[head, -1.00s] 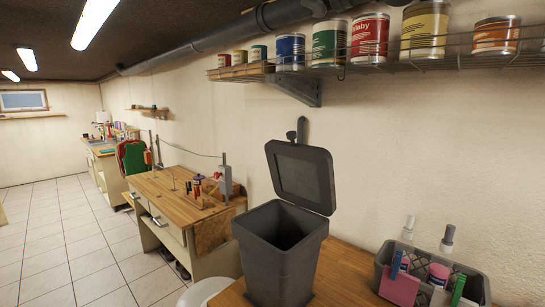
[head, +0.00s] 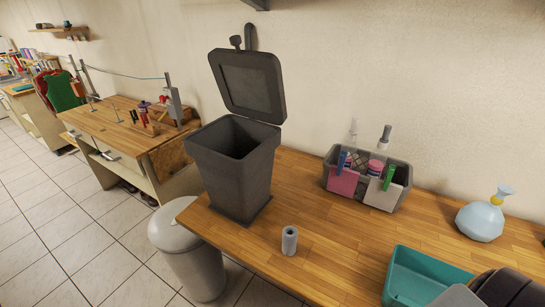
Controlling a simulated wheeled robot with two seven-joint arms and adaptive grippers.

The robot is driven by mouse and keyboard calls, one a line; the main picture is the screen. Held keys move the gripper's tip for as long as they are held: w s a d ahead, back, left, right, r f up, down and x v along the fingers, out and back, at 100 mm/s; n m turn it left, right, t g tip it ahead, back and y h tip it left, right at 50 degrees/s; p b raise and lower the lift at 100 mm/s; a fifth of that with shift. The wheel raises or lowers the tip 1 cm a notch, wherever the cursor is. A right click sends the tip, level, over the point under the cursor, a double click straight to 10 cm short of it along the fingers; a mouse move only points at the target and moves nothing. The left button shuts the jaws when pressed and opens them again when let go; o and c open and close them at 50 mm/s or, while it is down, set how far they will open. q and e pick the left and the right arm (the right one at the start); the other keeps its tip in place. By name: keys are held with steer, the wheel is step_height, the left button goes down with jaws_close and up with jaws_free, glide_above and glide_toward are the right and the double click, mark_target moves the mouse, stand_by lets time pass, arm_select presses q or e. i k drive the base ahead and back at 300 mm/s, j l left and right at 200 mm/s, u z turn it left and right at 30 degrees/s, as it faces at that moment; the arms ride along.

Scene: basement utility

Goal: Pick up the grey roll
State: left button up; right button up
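The grey roll (head: 289,241) stands upright on the wooden worktop (head: 318,220), near its front edge. It is a small grey cylinder, just right of and in front of the dark grey bin. Neither of my grippers shows in the head view. Nothing hides the roll.
A dark grey bin (head: 232,180) with its lid (head: 247,85) open stands left of the roll. A grey caddy (head: 371,176), a teal tub (head: 412,277) and a pale blue bottle (head: 480,221) are to the right. A pedal bin (head: 185,252) stands below the front edge.

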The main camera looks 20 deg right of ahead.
mark_target(288, 238)
steer(key=k+l+z, duration=0.35)
steer(key=k+l, duration=0.15)
steer(key=l, duration=0.25)
steer(key=k+l+z, duration=0.2)
steer(key=l, duration=0.25)
